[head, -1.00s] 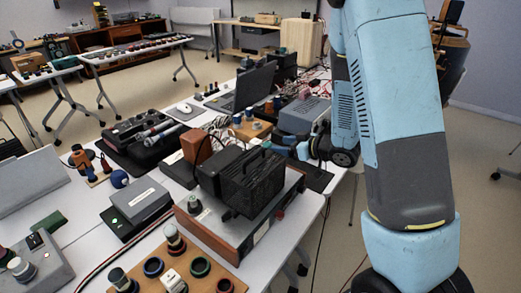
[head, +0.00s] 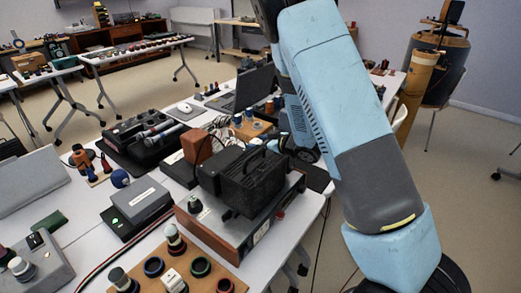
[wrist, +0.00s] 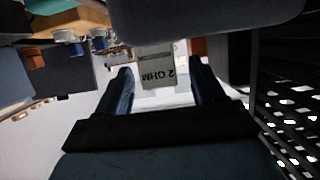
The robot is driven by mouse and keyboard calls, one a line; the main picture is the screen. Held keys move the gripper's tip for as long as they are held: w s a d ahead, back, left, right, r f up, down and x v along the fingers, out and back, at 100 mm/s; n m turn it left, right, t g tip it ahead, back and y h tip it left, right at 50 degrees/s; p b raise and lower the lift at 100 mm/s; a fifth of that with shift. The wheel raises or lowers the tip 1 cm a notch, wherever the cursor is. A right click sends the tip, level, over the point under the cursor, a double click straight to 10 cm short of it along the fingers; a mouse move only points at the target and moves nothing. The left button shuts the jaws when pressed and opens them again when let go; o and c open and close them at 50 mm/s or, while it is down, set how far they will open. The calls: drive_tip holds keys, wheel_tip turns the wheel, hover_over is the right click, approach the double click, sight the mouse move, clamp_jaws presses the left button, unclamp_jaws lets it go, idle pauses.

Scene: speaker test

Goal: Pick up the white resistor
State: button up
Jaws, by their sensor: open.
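A pale grey-white block marked "2 OHM" (wrist: 158,67), its lettering upside down, shows in the wrist view; it looks like the white resistor. It lies ahead of my gripper (wrist: 161,80), between the two dark blue fingers in the picture. The fingers are apart with nothing held; I cannot tell how far beyond the tips the block is.
A black finned box (head: 246,182) sits on a wooden-sided unit (head: 225,240) at the table's right edge. A laptop (head: 250,90) stands behind. In the wrist view a dark surface (wrist: 220,15) hangs close above and a perforated dark panel (wrist: 285,100) is close on the right.

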drive_tip(key=shift+x, duration=0.8)
drive_tip(key=c, duration=1.1)
